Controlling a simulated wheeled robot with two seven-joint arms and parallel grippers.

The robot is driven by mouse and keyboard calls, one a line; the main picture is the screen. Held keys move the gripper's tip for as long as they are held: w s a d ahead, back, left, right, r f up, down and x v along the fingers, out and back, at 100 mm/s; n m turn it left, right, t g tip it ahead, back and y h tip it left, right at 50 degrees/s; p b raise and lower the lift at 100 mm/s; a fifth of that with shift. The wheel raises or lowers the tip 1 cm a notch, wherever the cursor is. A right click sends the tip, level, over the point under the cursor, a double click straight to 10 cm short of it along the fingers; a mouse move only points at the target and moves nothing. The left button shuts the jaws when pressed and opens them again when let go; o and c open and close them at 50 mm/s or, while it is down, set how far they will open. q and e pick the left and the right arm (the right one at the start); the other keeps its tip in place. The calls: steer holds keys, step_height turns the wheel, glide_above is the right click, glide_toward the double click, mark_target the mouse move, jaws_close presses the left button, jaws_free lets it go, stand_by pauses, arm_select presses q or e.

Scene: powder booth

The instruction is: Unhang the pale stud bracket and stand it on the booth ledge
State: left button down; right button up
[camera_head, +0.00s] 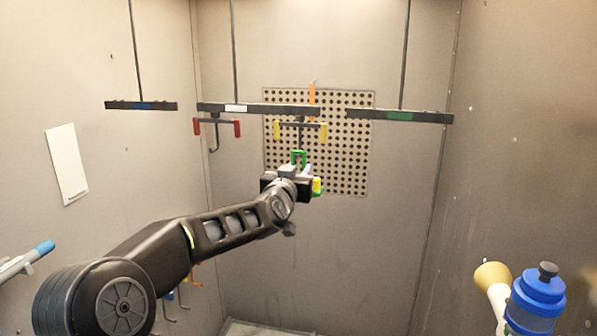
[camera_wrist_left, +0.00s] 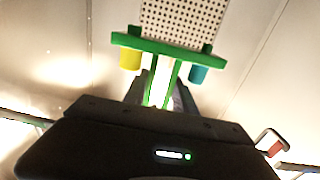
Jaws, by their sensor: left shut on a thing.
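My left gripper (camera_head: 298,180) is in the middle of the booth, below the middle hanging bar. It is shut on a green bracket (camera_wrist_left: 168,48), whose green stems sit between the fingers (camera_wrist_left: 160,92) in the left wrist view. The bracket carries a yellow stud (camera_wrist_left: 130,59) and a teal stud (camera_wrist_left: 198,75). In the head view a green loop (camera_head: 299,156) shows above the gripper, below a dark hook; I cannot tell whether they touch. No clearly pale bracket stands out. My right gripper is not in view. I cannot make out the ledge.
A hook hanger with red ends (camera_head: 217,122) and one with yellow ends (camera_head: 300,126) hang from the middle bar (camera_head: 257,108). Other bars hang left (camera_head: 140,105) and right (camera_head: 398,116). A perforated panel (camera_head: 350,160) is behind. A blue bottle (camera_head: 537,299) stands lower right.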

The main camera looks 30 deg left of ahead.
arm_select(q)
steer(key=shift+r, duration=0.85)
steer(key=shift+s, duration=0.1)
steer(key=shift+s+d+b, duration=0.2)
steer(key=shift+s+b, duration=0.15)
steer(key=shift+s, duration=0.1)
steer(key=b+v, duration=0.3)
steer(key=v, duration=0.6)
steer(key=shift+b, duration=0.4)
steer(key=shift+w, duration=0.1)
stand_by(0.6)
